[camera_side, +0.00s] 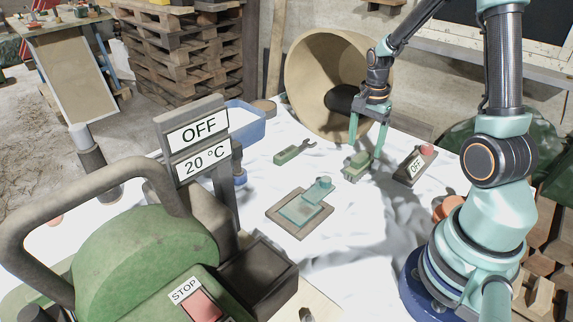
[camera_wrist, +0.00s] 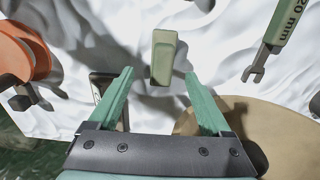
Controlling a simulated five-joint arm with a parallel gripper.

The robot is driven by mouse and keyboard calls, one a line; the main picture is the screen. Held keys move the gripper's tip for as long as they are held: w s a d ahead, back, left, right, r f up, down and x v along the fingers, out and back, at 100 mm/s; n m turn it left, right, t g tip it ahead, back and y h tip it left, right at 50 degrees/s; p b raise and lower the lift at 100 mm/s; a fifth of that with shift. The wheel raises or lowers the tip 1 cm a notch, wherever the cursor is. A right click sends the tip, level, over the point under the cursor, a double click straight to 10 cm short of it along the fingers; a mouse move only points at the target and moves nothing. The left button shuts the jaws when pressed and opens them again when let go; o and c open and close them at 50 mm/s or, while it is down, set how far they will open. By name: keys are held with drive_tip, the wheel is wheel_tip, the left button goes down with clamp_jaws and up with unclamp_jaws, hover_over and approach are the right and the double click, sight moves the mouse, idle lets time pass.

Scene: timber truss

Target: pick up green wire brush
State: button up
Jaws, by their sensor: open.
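The green wire brush (camera_side: 358,162) lies on the white cloth (camera_side: 330,250) below my gripper (camera_side: 364,151). In the wrist view the brush (camera_wrist: 163,57) shows as a small green block, just beyond the gap between the fingertips. My gripper (camera_wrist: 160,73) is open, with one green finger to each side of the brush's line. Nothing is between the fingers, as far as the wrist view shows. The bristles are hard to make out in either view.
A green-handled wrench (camera_side: 295,151) lies left of the brush. A tan tub (camera_side: 308,75) lies on its side behind. A switch box (camera_side: 413,167) stands to the right. A flat tray (camera_side: 288,228) with a pale green piece lies in front. An orange object (camera_wrist: 20,58) is at left.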

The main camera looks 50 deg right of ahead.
sight(361, 155)
drive_tip(key=shift+w+f, duration=0.2)
drive_tip(key=shift+f, duration=2.5)
clamp_jaws()
